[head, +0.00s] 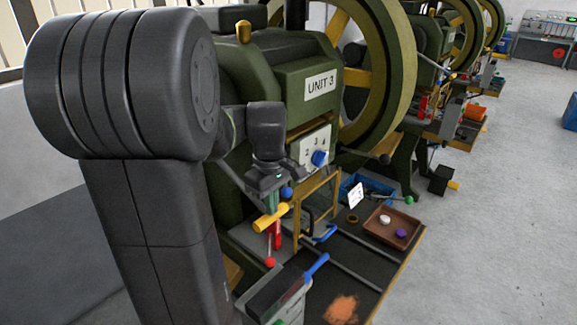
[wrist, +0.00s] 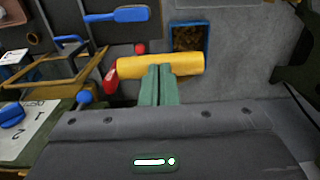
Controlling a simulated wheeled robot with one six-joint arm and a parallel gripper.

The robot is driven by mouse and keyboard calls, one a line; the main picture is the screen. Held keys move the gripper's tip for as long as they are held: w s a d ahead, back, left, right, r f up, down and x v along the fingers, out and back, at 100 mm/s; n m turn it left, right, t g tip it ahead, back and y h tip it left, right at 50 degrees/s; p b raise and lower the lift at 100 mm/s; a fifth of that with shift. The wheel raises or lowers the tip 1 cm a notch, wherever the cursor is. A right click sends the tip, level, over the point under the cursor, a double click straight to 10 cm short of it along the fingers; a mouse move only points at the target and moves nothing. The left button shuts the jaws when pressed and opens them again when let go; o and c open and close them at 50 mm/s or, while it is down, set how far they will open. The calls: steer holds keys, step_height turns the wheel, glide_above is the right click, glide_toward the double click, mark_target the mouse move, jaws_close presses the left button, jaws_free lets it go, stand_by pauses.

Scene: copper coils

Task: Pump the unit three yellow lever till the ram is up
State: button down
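The yellow lever (head: 272,216) shows as a short thick cylinder at the front of the green press marked unit 3 (head: 320,84). It also lies across the middle of the wrist view (wrist: 190,64). My gripper (head: 271,203) points down at the lever from above. In the wrist view its two green fingers (wrist: 157,82) are together, with only a thin line between them. Their tips overlap the middle of the lever, and nothing shows between them. I cannot tell whether they touch it. I cannot make out the ram.
A yellow-framed guard (head: 318,200) and a dial with a blue knob (head: 319,158) are right of the lever. A red-knobbed lever (head: 270,262) and blue handle (head: 317,265) stand close by. A brown tray (head: 410,238) lies farther right. Grey floor (head: 510,200) beyond is open.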

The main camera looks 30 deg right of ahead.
mark_target(267, 217)
steer(key=shift+s+f, duration=0.1)
steer(key=shift+s, duration=0.05)
steer(key=shift+f+b, duration=0.45)
steer(key=shift+f, duration=0.15)
steer(key=shift+w+a+f+b, duration=0.15)
steer(key=shift+w+f+b, duration=0.25)
steer(key=shift+f, duration=0.3)
steer(key=shift+w+a+f+b, duration=0.15)
steer(key=shift+w+f+b, duration=0.1)
steer(key=shift+f+b, duration=0.35)
steer(key=shift+w+a+f+b, duration=0.15)
steer(key=shift+w+f+b, duration=0.15)
steer(key=shift+f, duration=0.5)
steer(key=shift+d, duration=0.1)
steer(key=shift+f, duration=0.15)
steer(key=w+f+b, duration=0.1)
steer(key=f, duration=0.1)
steer(key=w+a+f+b, duration=0.1)
steer(key=w+f, duration=0.1)
steer(key=shift+a+f+b, duration=0.1)
steer(key=shift+f+b, duration=0.05)
steer(key=shift+b, duration=0.15)
